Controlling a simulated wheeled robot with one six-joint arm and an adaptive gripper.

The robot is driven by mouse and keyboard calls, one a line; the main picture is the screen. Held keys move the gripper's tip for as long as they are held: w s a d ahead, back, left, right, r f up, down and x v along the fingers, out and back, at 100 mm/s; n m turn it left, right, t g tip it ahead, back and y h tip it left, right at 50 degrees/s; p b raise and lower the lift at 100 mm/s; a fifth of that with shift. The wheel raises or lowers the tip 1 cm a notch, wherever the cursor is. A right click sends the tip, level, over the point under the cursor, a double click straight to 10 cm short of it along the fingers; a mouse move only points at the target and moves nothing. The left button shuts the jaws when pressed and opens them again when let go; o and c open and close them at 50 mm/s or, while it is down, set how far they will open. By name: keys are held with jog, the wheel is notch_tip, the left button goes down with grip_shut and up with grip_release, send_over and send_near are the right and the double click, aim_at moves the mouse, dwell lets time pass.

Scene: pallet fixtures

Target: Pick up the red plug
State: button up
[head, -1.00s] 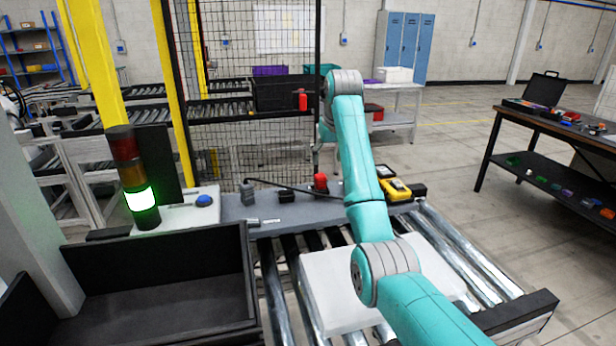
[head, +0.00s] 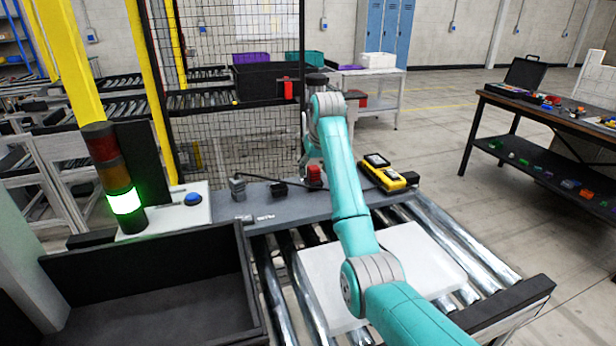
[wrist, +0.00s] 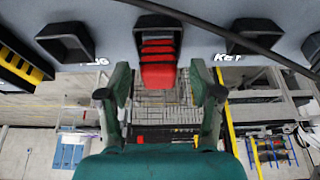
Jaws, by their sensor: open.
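The red plug (head: 314,176) sits upright on the grey fixture plate (head: 345,203), just left of my arm. In the wrist view the red plug (wrist: 158,68) is seated in a dark square holder, with ribs on its upper part. My gripper (wrist: 160,93) is open and empty there, one green finger to each side of the plug's line. The plug appears just beyond the fingertips, with no clear contact.
A black cable (wrist: 205,28) crosses the plate close by the plug. Other dark holders (wrist: 257,33) stand along the plate. A yellow device (head: 384,174) lies right of the plug. A white slab (head: 420,255) rests on the rollers. A black bin (head: 150,290) is front left.

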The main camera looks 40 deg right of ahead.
jog(key=shift+w+d+f, duration=0.1)
jog(key=shift+w+f, duration=0.15)
jog(key=shift+f, duration=0.3)
grip_shut()
jog(key=shift+r, duration=0.1)
